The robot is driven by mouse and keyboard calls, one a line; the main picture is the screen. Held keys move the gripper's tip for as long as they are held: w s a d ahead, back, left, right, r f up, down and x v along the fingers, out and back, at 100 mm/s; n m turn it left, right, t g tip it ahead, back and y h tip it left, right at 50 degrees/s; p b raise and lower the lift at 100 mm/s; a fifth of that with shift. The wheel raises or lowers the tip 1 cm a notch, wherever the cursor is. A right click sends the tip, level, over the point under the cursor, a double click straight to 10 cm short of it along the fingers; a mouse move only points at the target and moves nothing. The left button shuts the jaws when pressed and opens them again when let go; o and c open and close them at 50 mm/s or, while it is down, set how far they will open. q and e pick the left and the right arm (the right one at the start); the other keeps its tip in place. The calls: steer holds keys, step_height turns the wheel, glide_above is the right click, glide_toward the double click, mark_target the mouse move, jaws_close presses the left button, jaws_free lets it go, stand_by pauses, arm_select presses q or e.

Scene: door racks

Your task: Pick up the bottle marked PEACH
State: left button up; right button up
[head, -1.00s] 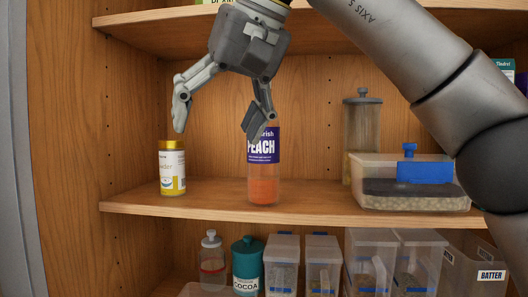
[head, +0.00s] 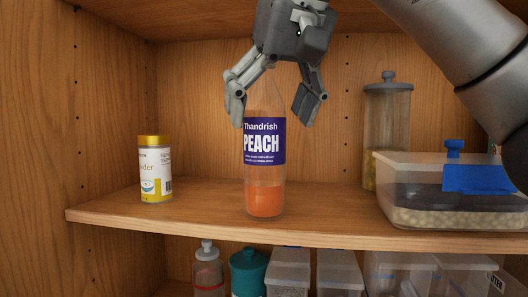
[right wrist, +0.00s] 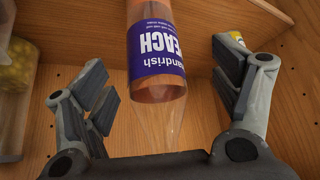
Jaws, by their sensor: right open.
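The PEACH bottle (head: 264,150) stands upright on the middle shelf in the head view. It is clear, with a dark blue label and orange contents low down. My right gripper (head: 272,112) is open above the label, with its fingers on either side of the bottle's upper part. The bottle's top is partly hidden by the gripper. In the right wrist view the bottle (right wrist: 156,50) shows between the open fingers, and I see no finger closed on it. My left gripper is not in view.
A yellow-lidded jar (head: 155,170) stands left of the bottle. A tall lidded jar (head: 387,130) and a clear box with a blue label (head: 440,215) stand to the right. The shelf (head: 210,205) is bare around the bottle. Several containers fill the shelf below.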

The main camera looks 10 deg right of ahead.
mark_target(268, 140)
steer(key=shift+w+d+f, duration=0.1)
steer(key=shift+w+f, duration=0.15)
steer(key=shift+f, duration=0.05)
steer(key=x, duration=0.4)
steer(key=shift+w+d+f+p, duration=0.15)
steer(key=shift+w+d+p, duration=0.1)
steer(key=shift+d+p, duration=0.15)
steer(key=shift+w+f, duration=0.1)
steer(key=shift+f, duration=0.15)
steer(key=shift+a+f, duration=0.1)
steer(key=c, duration=1.4)
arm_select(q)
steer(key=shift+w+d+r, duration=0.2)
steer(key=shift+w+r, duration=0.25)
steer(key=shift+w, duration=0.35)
arm_select(e)
steer(key=shift+c, duration=0.7)
